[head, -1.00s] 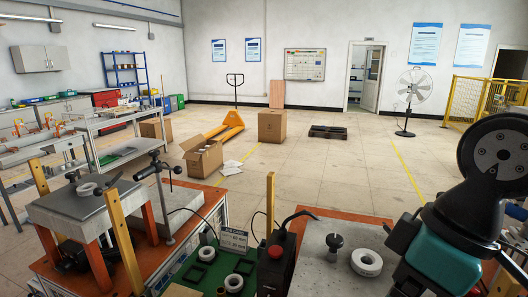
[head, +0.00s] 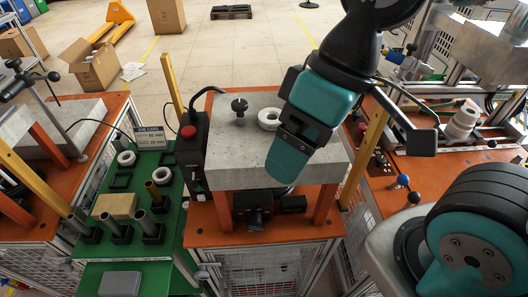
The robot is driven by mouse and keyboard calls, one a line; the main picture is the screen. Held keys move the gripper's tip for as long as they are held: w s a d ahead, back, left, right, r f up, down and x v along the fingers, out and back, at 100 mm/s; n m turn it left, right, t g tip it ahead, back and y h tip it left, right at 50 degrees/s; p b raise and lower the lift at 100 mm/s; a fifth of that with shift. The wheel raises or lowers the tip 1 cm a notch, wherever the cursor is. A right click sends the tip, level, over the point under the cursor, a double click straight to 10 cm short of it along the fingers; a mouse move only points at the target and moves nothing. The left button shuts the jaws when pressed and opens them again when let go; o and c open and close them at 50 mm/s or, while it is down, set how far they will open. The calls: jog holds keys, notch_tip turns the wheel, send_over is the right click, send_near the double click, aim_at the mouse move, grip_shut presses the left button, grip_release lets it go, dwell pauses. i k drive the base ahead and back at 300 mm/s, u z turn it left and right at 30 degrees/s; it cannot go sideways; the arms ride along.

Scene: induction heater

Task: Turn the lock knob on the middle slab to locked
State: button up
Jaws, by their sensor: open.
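The middle slab (head: 228,152) is a grey block on orange legs at the centre of the view. A black knob (head: 239,106) stands upright on its back left part. A white ring (head: 268,119) lies on the slab to the right of the knob. My gripper (head: 285,160) is above the slab's right half, to the right of and nearer than the knob, and apart from it. It is open and seems empty. My gripper hides part of the slab's right side. I cannot tell which way the knob is turned.
A black control box with a red button (head: 188,131) stands close to the slab's left. A yellow post (head: 365,150) rises at its right. A green board (head: 100,204) with sockets and rings lies on the left. The slab's front left part is clear.

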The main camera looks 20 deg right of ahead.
aim_at(239, 106)
jog(key=k, duration=1)
jog(key=u, duration=1.7)
jog(key=i, duration=1.2)
jog(key=z, duration=1.25)
